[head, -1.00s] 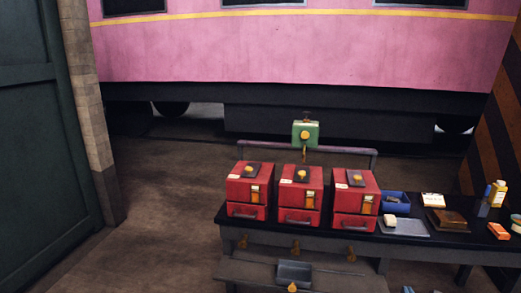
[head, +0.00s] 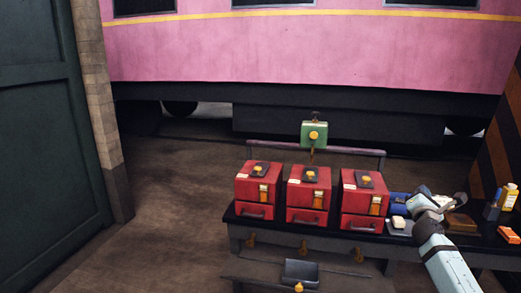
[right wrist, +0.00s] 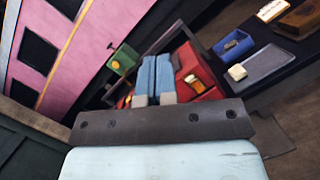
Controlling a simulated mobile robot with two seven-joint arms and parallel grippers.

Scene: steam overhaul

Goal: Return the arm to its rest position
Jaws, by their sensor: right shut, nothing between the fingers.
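My right arm comes in from the lower right of the head view. Its gripper (head: 421,203) is above the right part of the black bench, just right of the red boxes. In the right wrist view the two blue fingers (right wrist: 156,72) lie together, shut with nothing between them. They point across the red boxes and partly hide them. My left gripper is not in view.
Three red boxes (head: 312,195) stand in a row on the bench (head: 238,209). A blue bin (right wrist: 232,45) and a grey tray (right wrist: 271,65) with a pale block (right wrist: 237,72) lie beside them. A green box (head: 314,135) stands behind. Floor at left is clear.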

